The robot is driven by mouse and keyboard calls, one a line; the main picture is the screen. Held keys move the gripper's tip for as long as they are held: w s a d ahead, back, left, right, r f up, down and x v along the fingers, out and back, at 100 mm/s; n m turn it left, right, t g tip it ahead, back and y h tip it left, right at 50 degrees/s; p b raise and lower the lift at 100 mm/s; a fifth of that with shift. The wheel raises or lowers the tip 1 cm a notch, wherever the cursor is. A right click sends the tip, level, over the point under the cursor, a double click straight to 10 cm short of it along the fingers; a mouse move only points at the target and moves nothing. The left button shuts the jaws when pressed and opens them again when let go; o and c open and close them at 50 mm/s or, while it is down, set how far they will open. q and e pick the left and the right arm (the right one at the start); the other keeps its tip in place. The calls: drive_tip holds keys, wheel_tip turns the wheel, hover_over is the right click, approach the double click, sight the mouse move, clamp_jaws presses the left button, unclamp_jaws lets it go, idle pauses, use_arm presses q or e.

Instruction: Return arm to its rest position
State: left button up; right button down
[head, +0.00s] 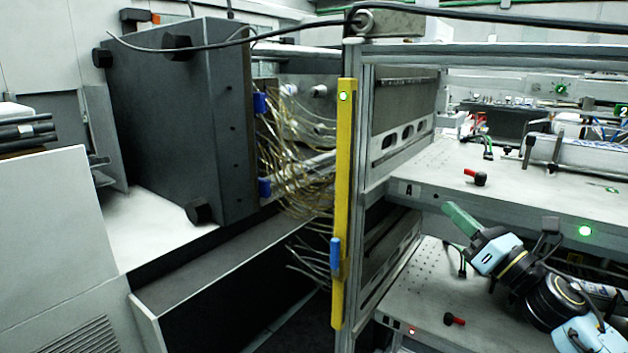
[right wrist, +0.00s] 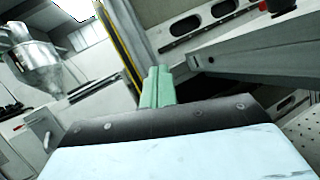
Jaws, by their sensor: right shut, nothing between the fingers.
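My right gripper (head: 461,219) has green fingers and a light blue body, and comes in from the lower right of the head view. It is in front of the shelf rack, near the front edge of the upper shelf (head: 520,195). Its fingers are together and empty. In the right wrist view the green fingers (right wrist: 158,87) stand side by side and point toward the rack's frame, touching nothing that I can make out. My left gripper is not in view.
A yellow vertical bar (head: 344,180) with a blue clip runs down the rack's front post. Red-handled pieces (head: 476,177) sit on the shelves. A dark grey box (head: 180,120) with yellowish cables stands at the left. The lower shelf (head: 430,300) lies below my right gripper.

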drive_tip(key=s+f+m+g+h, duration=0.1)
drive_tip(key=s+f+m+h, duration=0.25)
drive_tip(key=f+m, duration=0.45)
drive_tip(key=s+d+f+m+g+h, duration=0.1)
drive_tip(key=s+f+m+h, duration=0.2)
drive_tip(key=f+m+h, duration=0.45)
drive_tip(key=s+f+m+g+h, duration=0.2)
drive_tip(key=s+f+m, duration=0.25)
drive_tip(key=m, duration=0.55)
drive_tip(key=s+a+f+m+g, duration=0.2)
drive_tip(key=s+f+m+g, duration=0.25)
drive_tip(key=s, duration=0.35)
drive_tip(key=s+a+f+m+g+y, duration=0.1)
drive_tip(key=s+f+m+g, duration=0.3)
drive_tip(key=s, duration=0.5)
drive_tip(key=s+a+f+m+g, duration=0.2)
drive_tip(key=s+f+m+g, duration=0.15)
drive_tip(key=s+f, duration=0.35)
wheel_tip(320, 180, down, 24)
drive_tip(key=s+r, duration=0.1)
drive_tip(key=s, duration=0.2)
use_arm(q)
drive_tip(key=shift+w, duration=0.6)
use_arm(e)
drive_tip(key=s+d+f+g, duration=0.1)
drive_tip(key=s+d+f, duration=0.3)
drive_tip(key=s+f, duration=1)
drive_tip(key=shift+s+d+f+g, duration=0.15)
drive_tip(key=shift+s+f+g, duration=0.25)
drive_tip(key=shift+s, duration=0.5)
